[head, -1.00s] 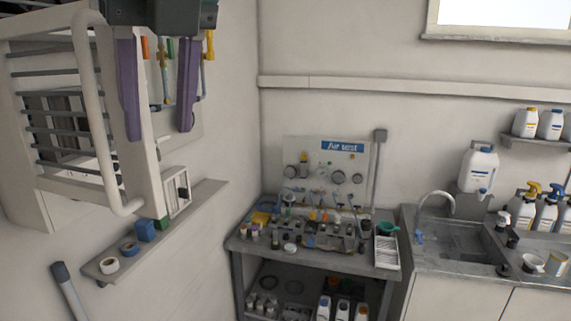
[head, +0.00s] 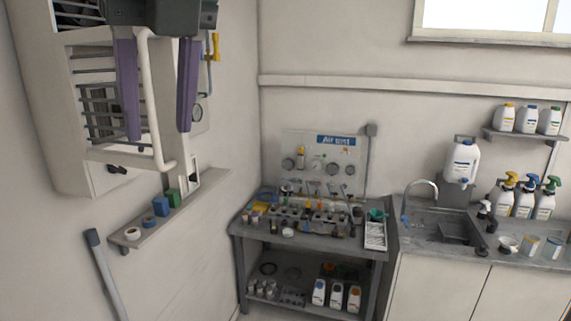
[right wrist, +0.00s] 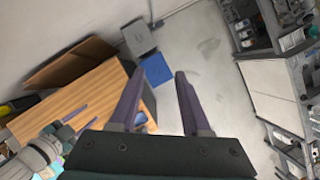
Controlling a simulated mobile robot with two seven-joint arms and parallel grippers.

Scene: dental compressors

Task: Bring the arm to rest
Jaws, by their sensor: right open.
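My right gripper (head: 158,135) hangs at the top left of the head view. Its two purple fingers are spread apart, with nothing held between them. Behind it in that view is a wall unit with a white tube frame and dark slats (head: 105,110). The right wrist view also shows the right gripper (right wrist: 160,100), open and empty, with bare grey floor (right wrist: 195,55) beyond the fingers.
A wall shelf (head: 205,190) holds tape rolls and small boxes. A grey workbench (head: 300,245) with an "Air test" panel (head: 318,160) stands in the corner. A sink counter (head: 440,230) is at right. A wooden-topped cabinet (right wrist: 75,95) shows in the right wrist view.

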